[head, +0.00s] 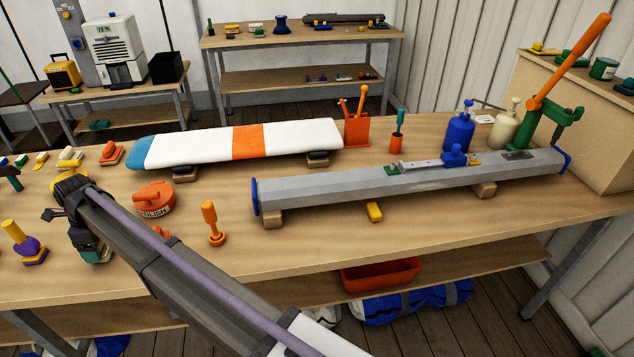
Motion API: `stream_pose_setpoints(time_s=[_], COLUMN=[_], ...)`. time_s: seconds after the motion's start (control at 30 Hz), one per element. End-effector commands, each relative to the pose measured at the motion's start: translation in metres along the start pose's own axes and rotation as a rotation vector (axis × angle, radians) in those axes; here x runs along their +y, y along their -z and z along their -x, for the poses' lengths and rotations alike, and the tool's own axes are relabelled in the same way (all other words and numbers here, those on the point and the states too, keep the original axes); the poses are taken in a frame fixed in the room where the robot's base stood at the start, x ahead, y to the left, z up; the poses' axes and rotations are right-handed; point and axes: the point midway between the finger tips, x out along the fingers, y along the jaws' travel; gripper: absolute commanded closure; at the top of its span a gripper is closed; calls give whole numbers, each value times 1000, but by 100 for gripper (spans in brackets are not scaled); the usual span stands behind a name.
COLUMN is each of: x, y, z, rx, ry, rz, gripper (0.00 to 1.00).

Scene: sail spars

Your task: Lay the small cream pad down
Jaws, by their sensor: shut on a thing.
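My gripper (88,240) is at the left of the head view, over the front left of the workbench (330,240). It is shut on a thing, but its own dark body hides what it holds. I cannot make out a cream pad between the fingers. Small cream blocks (69,155) lie at the back left of the bench, behind the gripper. I cannot tell whether one of them is the small cream pad.
An orange polish container (154,199) and an orange-handled tool (211,222) stand right of my gripper. A purple-and-yellow tool (22,241) stands left. A striped white board (200,146) and a long grey spar (350,188) rest on blocks. The front middle is clear.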

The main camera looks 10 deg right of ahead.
Motion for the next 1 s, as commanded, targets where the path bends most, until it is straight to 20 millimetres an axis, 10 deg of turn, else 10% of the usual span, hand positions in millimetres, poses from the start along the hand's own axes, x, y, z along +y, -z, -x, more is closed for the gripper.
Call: stream_pose_setpoints(time_s=[0.07, 0.33, 0.67, 1.0], x=[0, 0, 0, 0], y=[0, 0, 0, -1], z=[-3, -2, 8, 86], rx=[0, 0, 0, 0], ry=[0, 0, 0, 0], rz=[0, 0, 0, -1], gripper=[25, 0, 0, 0])
